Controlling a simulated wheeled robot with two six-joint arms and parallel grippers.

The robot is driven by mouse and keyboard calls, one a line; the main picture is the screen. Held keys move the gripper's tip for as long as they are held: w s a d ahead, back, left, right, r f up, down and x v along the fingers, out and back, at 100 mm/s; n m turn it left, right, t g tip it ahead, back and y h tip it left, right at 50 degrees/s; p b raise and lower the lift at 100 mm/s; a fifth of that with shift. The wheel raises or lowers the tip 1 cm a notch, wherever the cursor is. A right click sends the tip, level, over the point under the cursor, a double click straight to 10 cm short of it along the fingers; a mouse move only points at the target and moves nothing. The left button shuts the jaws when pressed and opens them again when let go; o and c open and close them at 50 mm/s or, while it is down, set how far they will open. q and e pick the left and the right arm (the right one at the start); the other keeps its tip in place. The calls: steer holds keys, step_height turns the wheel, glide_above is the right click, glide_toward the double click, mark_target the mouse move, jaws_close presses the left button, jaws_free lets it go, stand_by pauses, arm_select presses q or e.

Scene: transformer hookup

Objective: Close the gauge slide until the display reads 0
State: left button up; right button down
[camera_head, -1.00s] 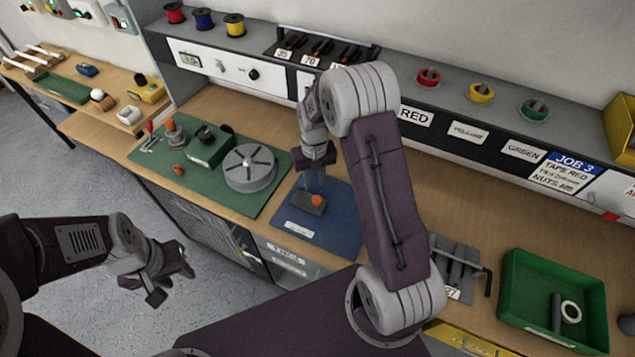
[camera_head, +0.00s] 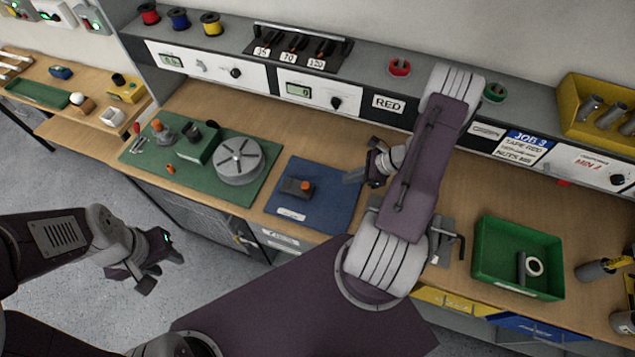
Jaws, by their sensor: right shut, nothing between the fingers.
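The gauge (camera_head: 296,187) is a small dark block with an orange knob (camera_head: 306,186), lying on the blue mat (camera_head: 325,213). A display (camera_head: 299,91) on the white panel behind the mat seems to read 0, though the digit is small. My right gripper (camera_head: 353,177) is shut and empty, to the right of the gauge near the mat's right edge, apart from the knob. My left gripper (camera_head: 160,268) is open and empty, out over the floor in front of the bench.
A green mat (camera_head: 262,185) with a grey round turntable (camera_head: 240,161) lies left of the blue mat. A second display (camera_head: 172,61) is on the left panel. A green tray (camera_head: 487,270) stands at the right. Bare wood lies behind the blue mat.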

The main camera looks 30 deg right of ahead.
steer(key=p, duration=0.3)
glide_toward(310, 188)
step_height(310, 188, down, 4)
steer(key=shift+w+a+f+p, duration=0.2)
steer(key=shift+w+a+p, duration=0.65)
steer(key=shift+w+a, duration=0.4)
steer(key=shift+w+a+f, duration=0.1)
steer(key=shift+a, duration=0.1)
steer(key=shift+w+a+f+b, duration=0.15)
steer(key=shift+w+f+b, duration=0.1)
steer(key=shift+b, duration=0.2)
steer(key=shift+a+b, duration=0.2)
steer(key=shift+b, duration=0.15)
steer(key=shift+s+r, duration=0.15)
steer(key=shift+r, duration=0.1)
